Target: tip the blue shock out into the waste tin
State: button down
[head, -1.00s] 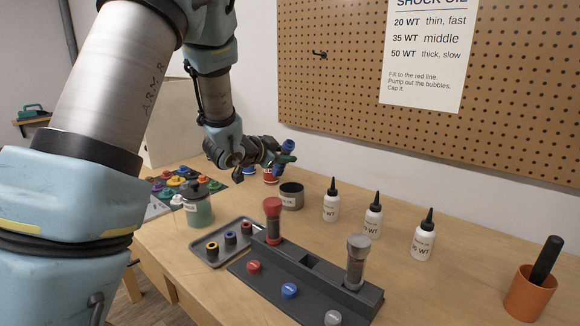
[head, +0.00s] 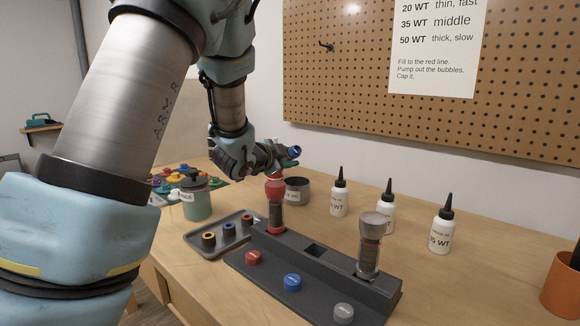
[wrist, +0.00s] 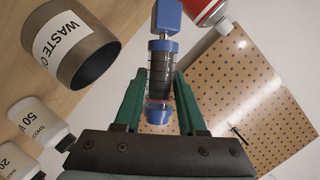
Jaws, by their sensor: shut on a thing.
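My gripper (head: 277,158) is shut on the blue shock (head: 291,152), held tilted in the air. In the wrist view the blue shock (wrist: 160,70) lies between the green fingers (wrist: 158,100). It has a clear body with dark bands, a blue block at the far end and a blue ring at the near end. The dark grey waste tin (head: 297,191) stands on the bench below the gripper, apart from it. In the wrist view the waste tin (wrist: 72,47) is at upper left, its dark mouth showing. I cannot tell how much oil is in the shock.
A dark stand (head: 312,270) holds the red shock (head: 275,205) and the grey shock (head: 371,245), with an empty slot between and caps in front. White oil bottles (head: 339,197) stand right of the tin. A small tray (head: 215,238) and green jar (head: 196,200) are left.

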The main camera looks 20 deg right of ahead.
jog(key=f+m+b, duration=0.1)
jog(key=b, duration=0.1)
jog(key=f+m+t+b, duration=0.1)
jog(key=m+b, duration=0.1)
jog(key=b, duration=0.1)
jog(key=shift+w+a+f+t+h+b, duration=0.15)
jog(key=shift+w+f+t+h+b, duration=0.15)
jog(key=shift+w+b, duration=0.1)
jog(key=m+t+b, duration=0.1)
jog(key=m+b, duration=0.1)
jog(key=m, duration=0.1)
jog(key=shift+w+h+b, duration=0.1)
jog(key=shift+h+b, duration=0.2)
jog(key=shift+b, duration=0.05)
jog(key=m+b, duration=0.2)
jog(key=r+m+h+b, duration=0.1)
jog(key=m+b, duration=0.1)
jog(key=b, duration=0.1)
jog(key=shift+t+b, duration=0.3)
jog(key=shift+t, duration=0.1)
jog(key=shift+s+r+m+h+b, duration=0.2)
jog(key=shift+r+m+h+b, duration=0.25)
jog(key=shift+m+b, duration=0.4)
dwell(1.5)
